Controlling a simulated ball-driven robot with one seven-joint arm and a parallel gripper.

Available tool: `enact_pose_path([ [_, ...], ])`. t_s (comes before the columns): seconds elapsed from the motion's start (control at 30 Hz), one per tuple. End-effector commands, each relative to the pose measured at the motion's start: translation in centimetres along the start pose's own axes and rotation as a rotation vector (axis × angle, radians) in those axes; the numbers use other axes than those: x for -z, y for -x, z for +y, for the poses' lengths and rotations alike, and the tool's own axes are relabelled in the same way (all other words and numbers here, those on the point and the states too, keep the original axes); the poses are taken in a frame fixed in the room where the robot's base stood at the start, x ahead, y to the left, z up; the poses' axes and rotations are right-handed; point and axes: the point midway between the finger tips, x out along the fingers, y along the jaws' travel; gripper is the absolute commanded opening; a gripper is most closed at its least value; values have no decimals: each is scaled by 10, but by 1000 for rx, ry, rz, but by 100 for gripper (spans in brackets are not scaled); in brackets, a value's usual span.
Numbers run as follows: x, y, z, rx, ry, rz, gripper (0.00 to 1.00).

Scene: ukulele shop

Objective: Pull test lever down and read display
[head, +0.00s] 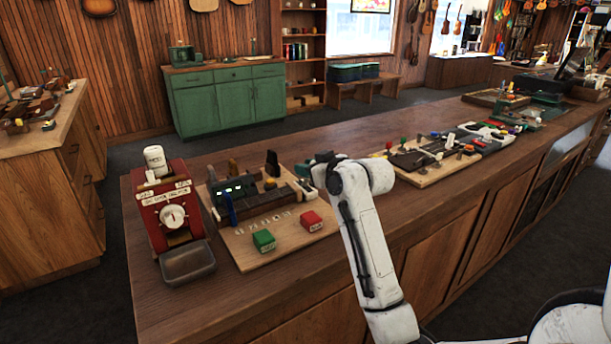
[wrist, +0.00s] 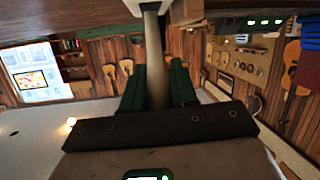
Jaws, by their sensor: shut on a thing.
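My gripper (head: 308,171) is at the right end of a black test device on a wooden board (head: 285,240) on the counter. In the wrist view, which is upside down, its two green fingers (wrist: 156,88) are shut on a pale rod, the lever (wrist: 153,50). The lever's far end is cut off by the top edge, and in the head view my gripper and arm hide it. The device's display (head: 234,188) shows small green lit segments, too small to read. Green lights also show at the upper right of the wrist view (wrist: 265,21).
A green box (head: 264,240) and a red box (head: 311,221) sit at the board's front. A red machine (head: 172,212) with a dial and metal tray stands left. Another board of tools (head: 435,158) lies right of my arm. The counter's front left (head: 270,290) is bare.

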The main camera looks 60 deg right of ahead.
Motion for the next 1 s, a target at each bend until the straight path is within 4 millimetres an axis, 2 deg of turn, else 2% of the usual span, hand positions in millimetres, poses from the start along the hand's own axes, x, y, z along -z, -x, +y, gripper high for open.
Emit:
enact_pose_path([
  [0.03,-4,0,0,-3,1,17,0],
  [0.7,-2,4,-1,-8,7,72,0],
  [0.73,-2,4,-1,-8,7,72,31],
  [0.93,-2,4,-1,-8,7,72,49],
  [1.0,-2,4,-1,-8,7,71,49],
])
